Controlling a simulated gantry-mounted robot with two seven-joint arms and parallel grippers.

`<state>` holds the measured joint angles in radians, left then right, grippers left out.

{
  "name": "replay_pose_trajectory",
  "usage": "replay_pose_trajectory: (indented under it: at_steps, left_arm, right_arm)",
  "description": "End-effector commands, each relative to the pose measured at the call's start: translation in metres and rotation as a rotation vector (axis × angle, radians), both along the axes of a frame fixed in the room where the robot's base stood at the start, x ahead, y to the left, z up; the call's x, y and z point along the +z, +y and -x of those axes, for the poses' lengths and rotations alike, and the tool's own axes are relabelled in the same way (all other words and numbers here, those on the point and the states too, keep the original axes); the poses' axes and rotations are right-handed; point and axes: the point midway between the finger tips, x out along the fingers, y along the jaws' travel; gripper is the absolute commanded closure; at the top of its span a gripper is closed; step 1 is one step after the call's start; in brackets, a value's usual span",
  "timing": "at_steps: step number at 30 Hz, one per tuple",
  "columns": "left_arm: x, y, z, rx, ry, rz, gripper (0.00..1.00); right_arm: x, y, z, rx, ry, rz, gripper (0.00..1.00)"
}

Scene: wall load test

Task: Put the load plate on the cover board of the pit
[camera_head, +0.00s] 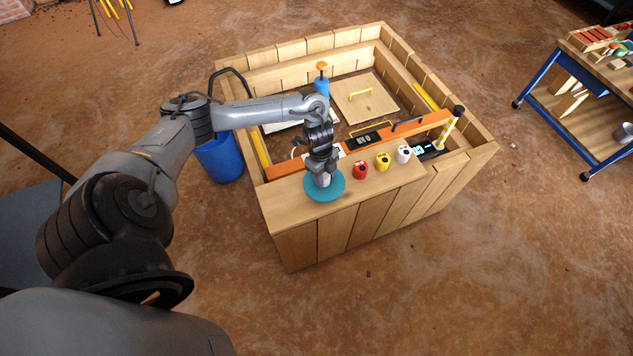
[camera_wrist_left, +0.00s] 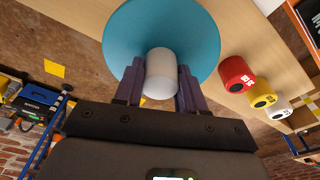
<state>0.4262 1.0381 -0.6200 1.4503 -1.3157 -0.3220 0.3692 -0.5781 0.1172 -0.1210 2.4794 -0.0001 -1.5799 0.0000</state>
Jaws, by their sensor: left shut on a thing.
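The load plate is a teal disc (camera_head: 338,191) with a pale cylindrical knob, over the near wooden ledge of the pit box. In the left wrist view, the disc (camera_wrist_left: 195,35) fills the top middle and its knob (camera_wrist_left: 161,75) stands between my fingers. My left gripper (camera_head: 322,175) is shut on this knob from above; its fingers also show in the wrist view (camera_wrist_left: 160,82). I cannot tell whether the disc touches the ledge. The cover board (camera_head: 372,108) is a square light wooden panel with a yellow handle, inside the pit behind the gripper. My right gripper is not in view.
Red (camera_head: 360,170), yellow (camera_head: 382,161) and white (camera_head: 403,154) small pots stand on the ledge right of the plate. An orange beam (camera_head: 427,123) crosses the pit between ledge and board. A blue, orange-topped object (camera_head: 322,85) stands left of the board.

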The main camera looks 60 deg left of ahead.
Motion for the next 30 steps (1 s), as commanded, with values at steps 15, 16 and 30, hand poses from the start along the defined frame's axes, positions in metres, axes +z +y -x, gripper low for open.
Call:
replay_pose_trajectory:
  at_steps: [15, 16, 30]
  left_arm:
    - [-0.022, 0.024, 0.017, 0.001, -0.004, 0.001, 1.00]
    - [-0.024, 0.024, 0.017, 0.002, -0.004, 0.001, 1.00]
    - [-0.056, 0.024, 0.017, 0.001, -0.004, 0.000, 1.00]
  right_arm:
    - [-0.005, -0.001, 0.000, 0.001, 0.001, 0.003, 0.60]
    - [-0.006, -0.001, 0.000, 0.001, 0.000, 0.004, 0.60]
    - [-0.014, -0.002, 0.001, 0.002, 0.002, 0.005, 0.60]
